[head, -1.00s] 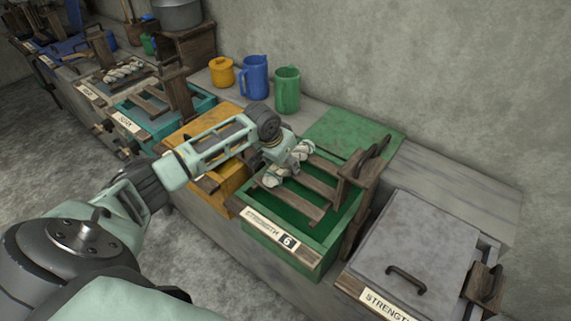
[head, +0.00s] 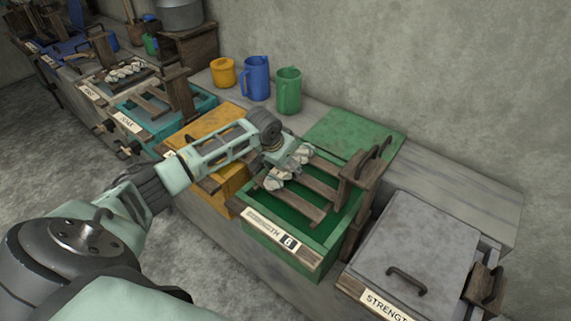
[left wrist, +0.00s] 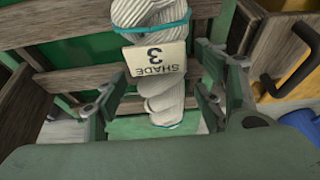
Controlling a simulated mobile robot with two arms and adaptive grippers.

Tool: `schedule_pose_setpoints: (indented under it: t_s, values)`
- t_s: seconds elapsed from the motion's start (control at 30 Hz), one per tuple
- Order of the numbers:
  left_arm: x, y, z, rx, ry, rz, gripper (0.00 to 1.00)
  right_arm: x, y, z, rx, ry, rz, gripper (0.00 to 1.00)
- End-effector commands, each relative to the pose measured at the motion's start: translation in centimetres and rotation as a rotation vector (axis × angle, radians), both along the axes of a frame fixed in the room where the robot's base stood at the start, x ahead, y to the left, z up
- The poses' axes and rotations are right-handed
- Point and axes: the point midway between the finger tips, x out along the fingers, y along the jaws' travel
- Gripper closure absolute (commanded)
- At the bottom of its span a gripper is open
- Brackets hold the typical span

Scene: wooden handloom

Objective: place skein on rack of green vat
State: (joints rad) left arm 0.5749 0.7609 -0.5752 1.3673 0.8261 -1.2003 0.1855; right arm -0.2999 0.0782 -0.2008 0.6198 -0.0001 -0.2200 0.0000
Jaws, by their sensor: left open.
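The skein is a white twisted hank with teal ties and a tag reading "SHADE 3". In the left wrist view the skein (left wrist: 165,103) lies between my fingers; in the head view its near end (head: 276,179) shows on the rack's left part. The rack (head: 300,199) is wooden slats over the green vat (head: 338,232), labelled "STRENGTH 6". My left gripper (head: 288,163) is open over the skein. The left wrist view shows the left gripper (left wrist: 157,103) with a gap on each side of the skein. The skein's middle is hidden by the gripper in the head view.
A wooden upright with a handle (head: 365,170) stands at the rack's right. A green lid (head: 352,138) lies behind the vat. Green (head: 288,91), blue (head: 255,78) and yellow (head: 222,73) jugs stand behind my arm. A yellow vat (head: 215,123) is left; a grey-lidded vat (head: 420,250) is right.

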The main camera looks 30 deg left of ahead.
Motion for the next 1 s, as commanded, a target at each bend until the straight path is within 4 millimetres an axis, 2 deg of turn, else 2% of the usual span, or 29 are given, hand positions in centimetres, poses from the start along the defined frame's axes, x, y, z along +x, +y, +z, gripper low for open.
schedule_pose_setpoints:
  t_s: [0.17, 0.6, 0.8, 1.0]
  values:
    - [-0.5, 0.1, 1.6, 0.000, -0.003, 0.000, 0.36, 0.0, 0.1, 0.0, 0.001, -0.001, 0.000, 0.22]
    - [-3.8, 0.4, 9.6, 0.001, -0.002, 0.000, 0.36, 0.1, 0.0, -0.1, 0.000, -0.001, 0.000, 0.22]
    - [-4.5, 0.4, 11.1, 0.001, 0.000, 0.000, 0.36, 0.1, 0.0, -0.2, 0.000, -0.001, 0.000, 0.22]
    - [-4.5, 0.4, 11.3, 0.000, 0.000, 0.000, 0.36, 0.1, -0.1, -0.2, -0.001, -0.001, 0.000, 0.22]
